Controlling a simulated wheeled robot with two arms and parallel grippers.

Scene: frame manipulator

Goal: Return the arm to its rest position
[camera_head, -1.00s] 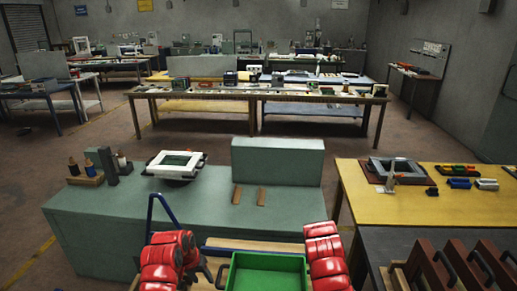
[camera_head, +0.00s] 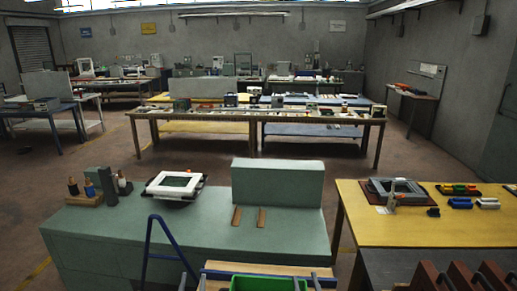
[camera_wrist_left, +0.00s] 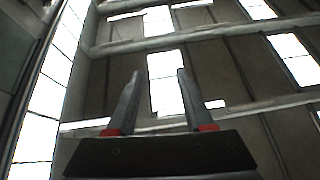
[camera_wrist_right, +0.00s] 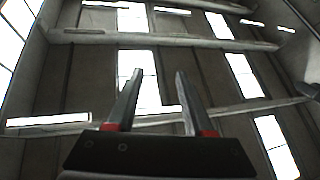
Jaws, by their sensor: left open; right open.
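My left gripper (camera_wrist_left: 154,95) shows in the left wrist view with its two fingers apart and nothing between them. My right gripper (camera_wrist_right: 157,97) shows in the right wrist view, also open and empty. Both wrist views face the ceiling with its bright skylights and beams. Neither arm shows in the head view now.
A green workbench (camera_head: 95,235) with a white frame device (camera_head: 175,186) and an upright green block (camera_head: 277,183) stands ahead. A yellow table (camera_head: 420,227) is at right. A green bin (camera_head: 262,284) is at the bottom edge. A long table (camera_head: 255,115) stands behind.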

